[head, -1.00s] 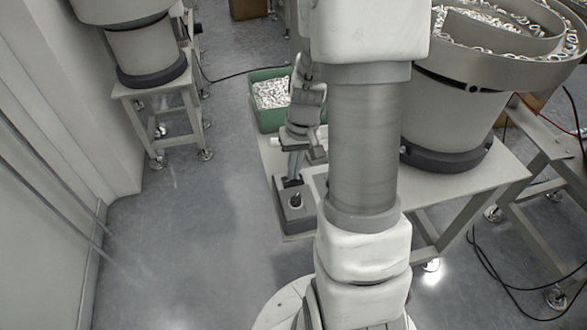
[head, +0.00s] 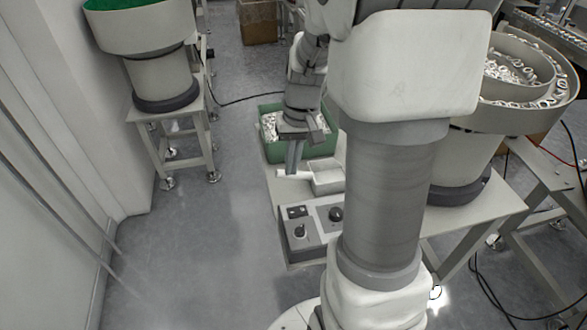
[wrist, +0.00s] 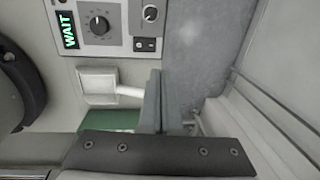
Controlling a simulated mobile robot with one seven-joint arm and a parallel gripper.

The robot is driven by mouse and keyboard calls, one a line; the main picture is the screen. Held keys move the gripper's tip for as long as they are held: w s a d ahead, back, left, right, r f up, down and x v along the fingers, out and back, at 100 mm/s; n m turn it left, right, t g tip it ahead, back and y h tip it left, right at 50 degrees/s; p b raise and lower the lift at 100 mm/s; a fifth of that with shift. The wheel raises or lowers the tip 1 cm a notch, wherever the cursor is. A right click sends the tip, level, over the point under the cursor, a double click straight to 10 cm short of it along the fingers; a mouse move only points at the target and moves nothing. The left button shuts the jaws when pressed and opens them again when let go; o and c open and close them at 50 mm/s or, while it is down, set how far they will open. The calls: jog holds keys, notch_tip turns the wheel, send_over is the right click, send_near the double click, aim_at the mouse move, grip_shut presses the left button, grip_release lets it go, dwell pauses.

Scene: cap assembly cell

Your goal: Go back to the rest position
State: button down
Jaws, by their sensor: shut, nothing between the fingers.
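My gripper (head: 294,170) is shut and empty. It hangs above the bench, beside the white handle of a small square scoop-like tray (head: 328,180), apart from the control box (head: 325,245). In the wrist view the shut fingers (wrist: 156,80) point toward the control panel (wrist: 115,52), which has a large black knob (wrist: 99,25), a silver knob (wrist: 149,13), a black rocker switch (wrist: 145,44) and a green display (wrist: 67,30) reading WAIT. The tray also shows there (wrist: 98,82), its handle running behind the fingers.
A green bin (head: 268,148) of white rings stands at the bench's far end. A bowl feeder (head: 515,90) with rings stands right, another (head: 150,60) left on its stand. The floor (head: 190,250) left of the bench is clear. A wall runs along the left.

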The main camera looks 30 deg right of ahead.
dwell(0.5)
jog(key=s+a+r+n+t+p, duration=0.1)
jog(key=s+a+r+p, duration=0.1)
jog(key=r, duration=0.4)
jog(key=s+a+r+n+t+h+p, duration=0.1)
jog(key=s+a+r+t+p, duration=0.1)
jog(key=s+a+r, duration=0.3)
jog(key=s+a+r+n+t+p, duration=0.1)
jog(key=s+a+r, duration=0.3)
jog(key=r, duration=0.5)
jog(key=shift+s+r+t+p, duration=0.15)
jog(key=shift+s+t+p, duration=0.55)
jog(key=shift+s, duration=0.45)
jog(key=shift+d, duration=0.1)
